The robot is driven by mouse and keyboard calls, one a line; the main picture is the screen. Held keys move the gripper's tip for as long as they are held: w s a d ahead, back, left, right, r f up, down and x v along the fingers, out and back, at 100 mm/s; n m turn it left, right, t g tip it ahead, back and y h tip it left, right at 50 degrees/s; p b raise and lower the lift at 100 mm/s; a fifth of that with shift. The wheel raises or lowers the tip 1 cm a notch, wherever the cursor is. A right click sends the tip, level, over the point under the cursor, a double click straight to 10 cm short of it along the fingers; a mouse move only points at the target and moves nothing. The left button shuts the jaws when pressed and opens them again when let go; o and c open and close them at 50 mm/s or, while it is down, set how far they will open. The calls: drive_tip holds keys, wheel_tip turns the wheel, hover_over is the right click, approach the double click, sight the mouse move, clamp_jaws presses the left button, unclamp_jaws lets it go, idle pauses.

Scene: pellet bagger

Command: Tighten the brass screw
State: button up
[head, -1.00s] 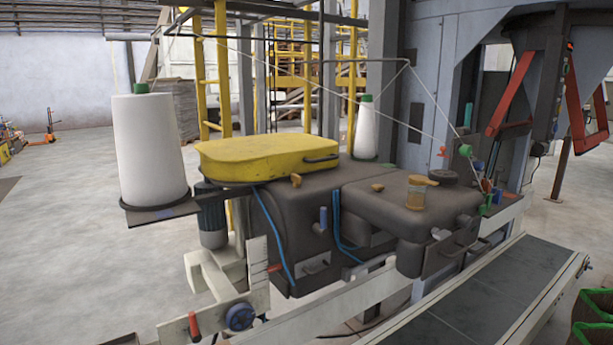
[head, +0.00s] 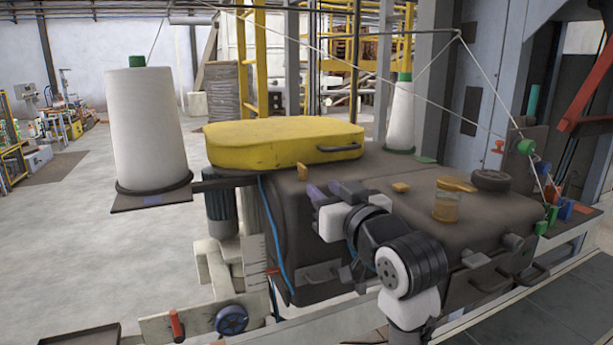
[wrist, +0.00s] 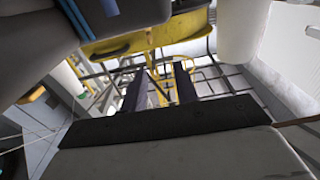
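Several small brass-coloured parts sit on the dark sewing machine: a knob (head: 302,172) near the yellow cover, a small block (head: 400,187) on the flat top, and a flat wing-shaped piece (head: 456,184) above a glassy amber cup (head: 446,208). I cannot tell which is the brass screw. My gripper (head: 332,189) appears in front of the machine, below the brass knob in the picture and apart from it. In the wrist view its two dark fingers (wrist: 159,75) are spread with nothing between them. My arm hides part of the machine's front.
The yellow cover (head: 285,142) lies on the machine (head: 345,172). White thread cones stand at left (head: 146,125) and behind (head: 401,115). Taut threads cross above the machine's right side. A blue handwheel (head: 231,319) and the conveyor (head: 560,310) lie below. Open floor is at left.

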sight(306, 172)
drive_tip(key=shift+h, duration=0.3)
drive_tip(key=p+x, duration=0.1)
drive_tip(key=x, duration=0.2)
drive_tip(key=d+p+x, duration=0.1)
drive_tip(key=x, duration=0.3)
drive_tip(key=f+p+x, duration=0.1)
drive_tip(key=x, duration=0.3)
drive_tip(key=shift+w+d+p, duration=0.15)
drive_tip(key=shift+w+p, duration=0.15)
drive_tip(key=shift+w, duration=0.15)
drive_tip(key=shift+w+a, duration=0.25)
drive_tip(key=shift+w, duration=0.4)
drive_tip(key=shift+c, duration=0.4)
clamp_jaws()
